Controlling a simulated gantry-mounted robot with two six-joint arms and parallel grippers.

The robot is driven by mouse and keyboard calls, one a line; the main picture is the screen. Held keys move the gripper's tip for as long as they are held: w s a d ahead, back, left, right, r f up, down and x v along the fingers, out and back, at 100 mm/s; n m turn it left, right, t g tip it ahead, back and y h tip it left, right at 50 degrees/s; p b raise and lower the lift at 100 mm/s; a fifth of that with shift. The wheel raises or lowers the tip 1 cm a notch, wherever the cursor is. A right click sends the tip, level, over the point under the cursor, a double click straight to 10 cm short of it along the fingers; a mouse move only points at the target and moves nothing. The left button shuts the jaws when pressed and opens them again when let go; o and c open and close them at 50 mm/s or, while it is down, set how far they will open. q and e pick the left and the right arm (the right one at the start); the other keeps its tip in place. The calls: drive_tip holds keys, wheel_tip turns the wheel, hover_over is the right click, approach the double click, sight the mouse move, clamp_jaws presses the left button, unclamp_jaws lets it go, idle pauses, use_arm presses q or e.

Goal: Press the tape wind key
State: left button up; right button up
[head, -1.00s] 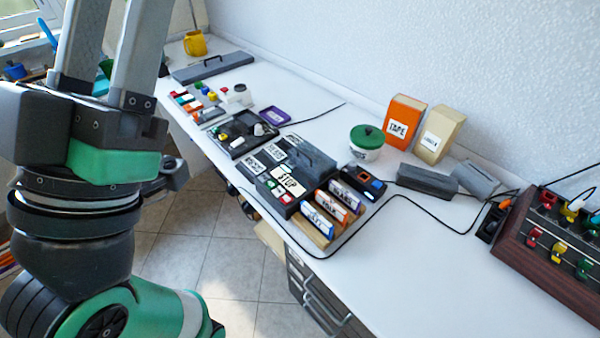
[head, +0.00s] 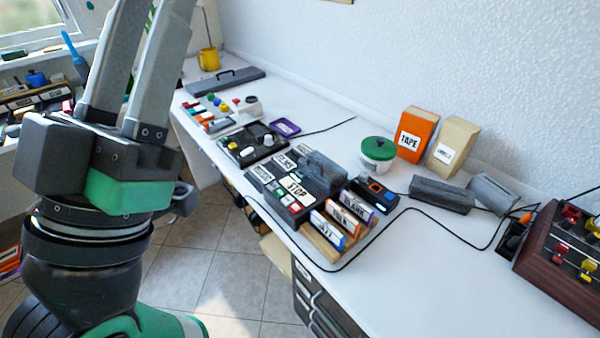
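A dark tape machine (head: 297,180) with a white STOP label and several small coloured keys (head: 288,200) stands near the middle of the bench's front edge. The keys are too small to tell which one is the wind key. My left gripper (head: 155,12) fills the left of the head view, pointing up. My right gripper is out of view.
Labelled cartridges (head: 342,218) stand in a wooden rack beside the machine. Behind are a green-lidded pot (head: 377,153) and an orange TAPE box (head: 416,134). A black cable (head: 400,213) loops along the front. A mixer panel (head: 565,250) is at right; the front right bench is clear.

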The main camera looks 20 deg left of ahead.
use_arm(q)
clamp_jaws()
idle(1.4)
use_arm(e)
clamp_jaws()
